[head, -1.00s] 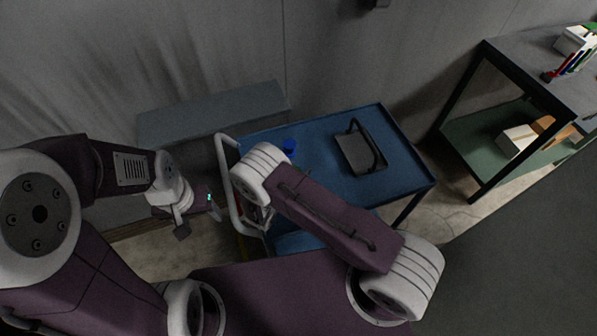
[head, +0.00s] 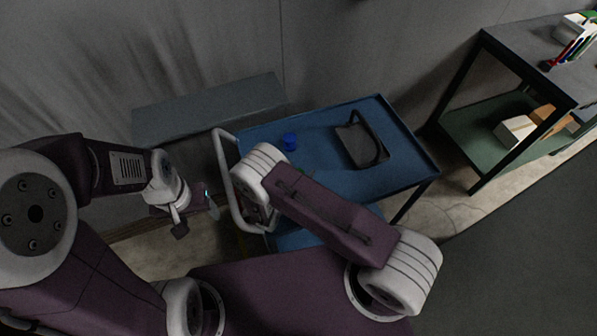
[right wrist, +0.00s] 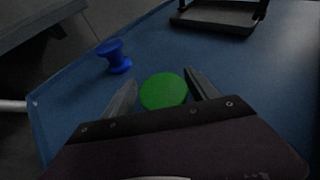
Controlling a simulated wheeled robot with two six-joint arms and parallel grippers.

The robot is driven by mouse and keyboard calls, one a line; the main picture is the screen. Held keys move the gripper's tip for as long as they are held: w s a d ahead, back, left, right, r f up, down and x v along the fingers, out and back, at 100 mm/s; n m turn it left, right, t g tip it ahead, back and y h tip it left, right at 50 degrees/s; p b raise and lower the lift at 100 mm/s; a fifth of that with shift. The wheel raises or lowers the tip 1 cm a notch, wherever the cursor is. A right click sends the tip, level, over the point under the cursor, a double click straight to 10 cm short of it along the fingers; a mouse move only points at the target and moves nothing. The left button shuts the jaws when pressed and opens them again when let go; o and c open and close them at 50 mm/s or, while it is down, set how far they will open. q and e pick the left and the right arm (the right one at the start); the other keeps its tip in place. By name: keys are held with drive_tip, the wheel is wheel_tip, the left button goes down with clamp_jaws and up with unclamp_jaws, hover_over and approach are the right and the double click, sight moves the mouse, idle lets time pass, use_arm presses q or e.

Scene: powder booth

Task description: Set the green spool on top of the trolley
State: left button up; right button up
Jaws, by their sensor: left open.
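The green spool (right wrist: 163,92) shows as a round green disc between the fingers of my right gripper (right wrist: 161,80) in the right wrist view. The fingers are close against its two sides, and its lower part is hidden. It is over the blue trolley top (right wrist: 240,90); whether it touches the top I cannot tell. In the head view only a sliver of green shows beside my right arm, over the trolley (head: 330,118). My left gripper (head: 197,212) is open and empty, left of the trolley handle.
A blue spool (head: 290,141) stands on the trolley top, left of the green one in the wrist view. A dark tray with a handle (head: 357,147) lies further right. A workbench (head: 515,55) stands right, and a grey ledge (head: 210,108) is behind.

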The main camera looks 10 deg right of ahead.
drive_tip(key=shift+r+p, duration=0.3)
drive_tip(key=shift+r, duration=0.1)
drive_tip(key=b+v, duration=0.1)
drive_tip(key=v, duration=1.1)
drive_tip(key=shift+f, duration=0.2)
drive_tip(key=s+d+r+m+g+y, duration=0.1)
drive_tip(key=s+d+r+m+g, duration=0.35)
drive_tip(key=d+m+g, duration=0.35)
drive_tip(key=s+d+r+m+g+y, duration=0.1)
drive_tip(key=s+d+r+m+g, duration=0.35)
drive_tip(key=m, duration=0.55)
drive_tip(key=r+m+t+y, duration=0.1)
drive_tip(key=m+y, duration=0.1)
drive_tip(key=m, duration=0.1)
drive_tip(key=r+m+y, duration=0.1)
drive_tip(key=m+y, duration=0.1)
drive_tip(key=m, duration=0.2)
drive_tip(key=d+r+m+t+y, duration=0.1)
drive_tip(key=m, duration=0.3)
drive_tip(key=shift+s+d+r+t+y, duration=0.2)
drive_tip(key=shift+s+t+y, duration=0.1)
drive_tip(key=shift+t+y, duration=0.1)
drive_tip(key=shift+s, duration=0.1)
